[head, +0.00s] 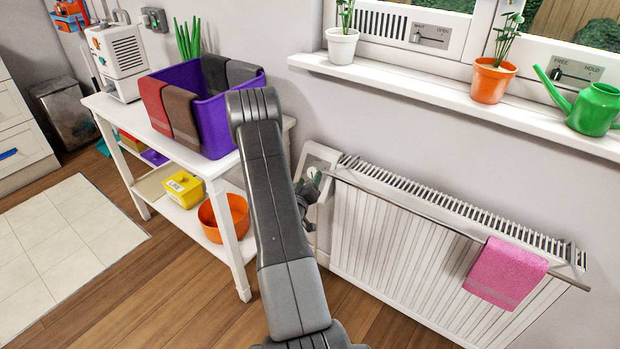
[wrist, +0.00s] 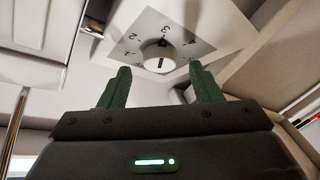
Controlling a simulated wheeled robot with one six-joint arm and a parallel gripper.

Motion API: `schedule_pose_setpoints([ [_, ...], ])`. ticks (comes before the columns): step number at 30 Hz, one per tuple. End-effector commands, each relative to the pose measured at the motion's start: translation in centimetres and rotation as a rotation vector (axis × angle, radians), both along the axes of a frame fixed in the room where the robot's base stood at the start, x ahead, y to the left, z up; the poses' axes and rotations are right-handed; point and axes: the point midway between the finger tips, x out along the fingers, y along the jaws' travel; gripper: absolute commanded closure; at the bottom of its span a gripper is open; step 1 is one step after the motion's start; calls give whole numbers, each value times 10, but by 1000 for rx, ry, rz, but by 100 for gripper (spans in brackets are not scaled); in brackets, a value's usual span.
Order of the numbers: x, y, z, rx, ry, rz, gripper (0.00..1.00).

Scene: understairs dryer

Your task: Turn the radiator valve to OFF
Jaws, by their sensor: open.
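The radiator valve is a round white knob (wrist: 160,56) on a pale plate with numbers around it, among them a 3 beyond the knob. A dark mark shows on the knob's near part; I cannot tell its exact setting. In the head view the valve's plate (head: 318,158) is at the radiator's left end, and my arm and gripper partly cover it. My gripper (wrist: 160,67) is open, its two green fingers apart and pointing at the plate. The knob shows between the fingertips, with no visible contact. In the head view my gripper (head: 309,188) is just in front of the plate.
The white radiator (head: 400,250) has a front rail with a pink towel (head: 506,272). A white shelf table (head: 232,172) with a purple bin (head: 215,125) stands left of my arm. A windowsill (head: 450,100) with pots runs above. Wooden floor is open at the lower left.

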Motion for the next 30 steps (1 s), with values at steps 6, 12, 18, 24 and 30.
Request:
schedule_pose_setpoints([
  [6,17,-5,0,1,0,0,42],
  [12,19,-6,0,0,1,1,42],
  [18,19,-5,0,0,1,1,62],
  [24,19,-5,0,0,0,0,86],
  [30,19,-6,0,-16,11,11,86],
])
